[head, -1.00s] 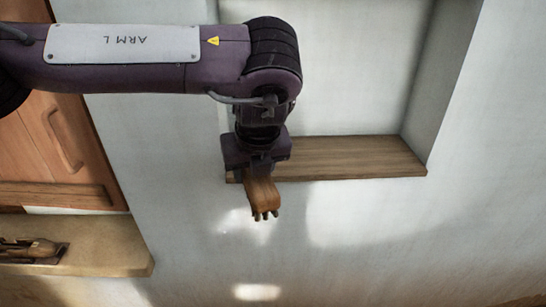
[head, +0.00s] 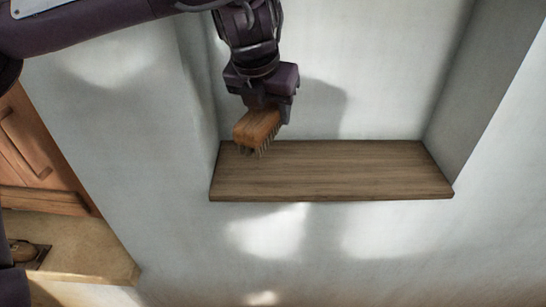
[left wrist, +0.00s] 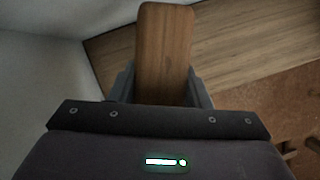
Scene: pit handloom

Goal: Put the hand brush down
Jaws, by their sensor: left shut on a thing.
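The hand brush (head: 256,126) has a brown wooden back and dark bristles pointing down. My left gripper (head: 268,108) is shut on it and holds it over the left end of the wooden niche shelf (head: 350,172). Whether the bristles touch the shelf cannot be told. In the left wrist view the brush's wooden back (left wrist: 163,50) stands between the two fingers, with the shelf board (left wrist: 235,40) behind it. My right gripper is not in view.
The shelf is bare to the right of the brush, inside a white wall niche with a side wall (head: 470,90) at right. At lower left are a ledge (head: 95,262) with a dark object on it and a wooden shutter (head: 40,160).

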